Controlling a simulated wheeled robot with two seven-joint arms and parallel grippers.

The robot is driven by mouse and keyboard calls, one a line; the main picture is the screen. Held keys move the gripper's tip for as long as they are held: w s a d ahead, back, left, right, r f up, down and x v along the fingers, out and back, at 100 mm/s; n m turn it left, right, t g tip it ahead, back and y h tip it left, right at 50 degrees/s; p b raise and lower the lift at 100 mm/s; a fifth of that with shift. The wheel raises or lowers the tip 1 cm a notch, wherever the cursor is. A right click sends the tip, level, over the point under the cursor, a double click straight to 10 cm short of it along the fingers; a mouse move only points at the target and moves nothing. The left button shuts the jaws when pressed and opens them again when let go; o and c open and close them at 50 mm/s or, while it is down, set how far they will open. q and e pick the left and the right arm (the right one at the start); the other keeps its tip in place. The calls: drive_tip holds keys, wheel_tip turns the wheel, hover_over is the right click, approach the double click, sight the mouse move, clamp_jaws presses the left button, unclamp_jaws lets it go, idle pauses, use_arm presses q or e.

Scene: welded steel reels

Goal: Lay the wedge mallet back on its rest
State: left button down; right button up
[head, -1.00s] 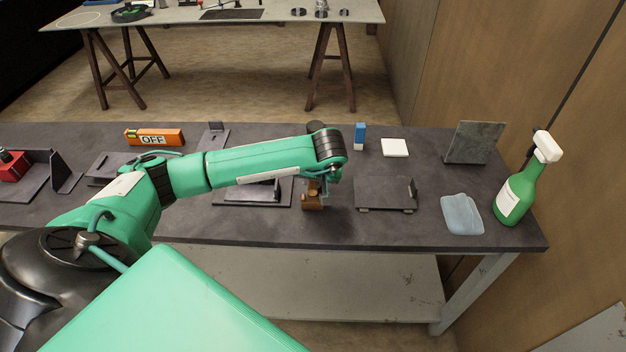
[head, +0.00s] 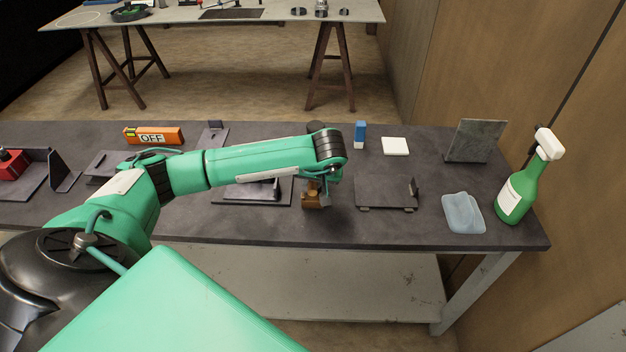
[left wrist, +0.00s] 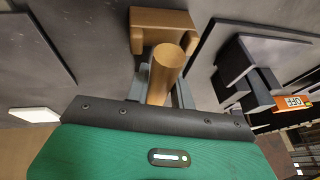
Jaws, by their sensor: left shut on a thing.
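My left gripper (head: 322,183) is shut on the mallet's round wooden handle, low over the front middle of the bench. In the left wrist view the handle (left wrist: 166,78) lies between the grey fingers, its round end pointing at a brown block (left wrist: 162,19). The same block (head: 312,203) shows below the gripper in the head view. It looks like the rest; whether the handle touches it I cannot tell. My right gripper is not in view.
A dark plate (head: 385,192) with a small upright lies right of the gripper, another plate (head: 226,192) left. Behind are a blue box (head: 360,136) and white tile (head: 395,146). A blue cloth (head: 462,214) and green spray bottle (head: 521,190) stand at the right end.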

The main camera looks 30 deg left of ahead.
sight(316, 183)
use_arm(q)
drive_tip(key=shift+f+b, duration=0.5)
drive_tip(key=shift+f, duration=0.05)
drive_tip(key=c, duration=1.1)
unclamp_jaws()
drive_tip(key=shift+p+v, duration=1.65)
drive_tip(key=shift+v, duration=1)
drive_tip(key=shift+p+v, duration=0.75)
drive_tip(key=shift+v, duration=0.65)
drive_tip(key=shift+f, duration=0.1)
